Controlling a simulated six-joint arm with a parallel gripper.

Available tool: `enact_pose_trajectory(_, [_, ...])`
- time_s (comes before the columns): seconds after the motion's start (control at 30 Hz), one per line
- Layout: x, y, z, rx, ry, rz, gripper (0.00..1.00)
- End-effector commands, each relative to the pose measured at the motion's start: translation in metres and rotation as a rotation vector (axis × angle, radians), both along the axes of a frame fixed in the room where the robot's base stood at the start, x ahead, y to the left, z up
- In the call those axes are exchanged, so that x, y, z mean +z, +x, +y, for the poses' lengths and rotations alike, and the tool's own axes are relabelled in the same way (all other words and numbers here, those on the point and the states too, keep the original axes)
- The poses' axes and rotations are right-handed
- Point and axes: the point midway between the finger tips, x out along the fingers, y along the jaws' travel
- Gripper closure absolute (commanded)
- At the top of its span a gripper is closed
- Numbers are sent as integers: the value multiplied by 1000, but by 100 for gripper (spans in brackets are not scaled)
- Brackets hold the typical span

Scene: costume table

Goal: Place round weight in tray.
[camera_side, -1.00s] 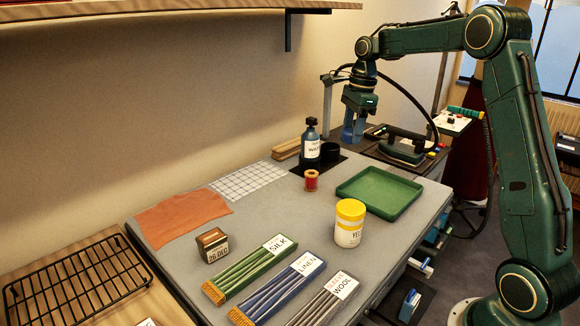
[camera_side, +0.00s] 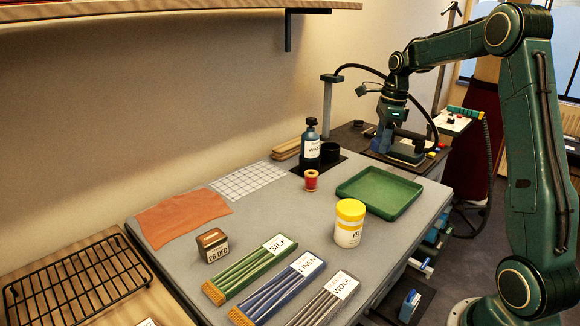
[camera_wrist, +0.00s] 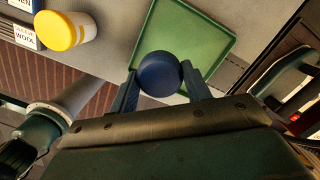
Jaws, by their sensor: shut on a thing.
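The round weight (camera_wrist: 160,73) is a dark blue disc in the wrist view, held between the two blue fingers of my gripper (camera_wrist: 165,85). The green tray (camera_wrist: 223,34) lies beyond it, partly covered by the weight in that picture. In the side view my gripper (camera_side: 382,142) is behind the tray, close to the iron at the table's far end. The weight cannot be made out there. The tray (camera_side: 345,193) is flat and empty on the grey table, nearer the camera than my gripper.
A yellow-lidded jar (camera_side: 349,222) stands just left of the tray's near side. The green iron (camera_side: 405,150) is close beside my gripper.

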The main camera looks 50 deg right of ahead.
Motion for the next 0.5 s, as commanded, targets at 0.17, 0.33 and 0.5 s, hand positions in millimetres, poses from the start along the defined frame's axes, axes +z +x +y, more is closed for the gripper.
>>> enact_pose_trajectory(0.17, [-35, 0, 1, 1, 2, 3, 85])
enact_pose_trajectory(0.33, [-67, 0, 1, 1, 2, 3, 85])
enact_pose_trajectory(0.5, [-97, 0, 0, 1, 2, 3, 85])
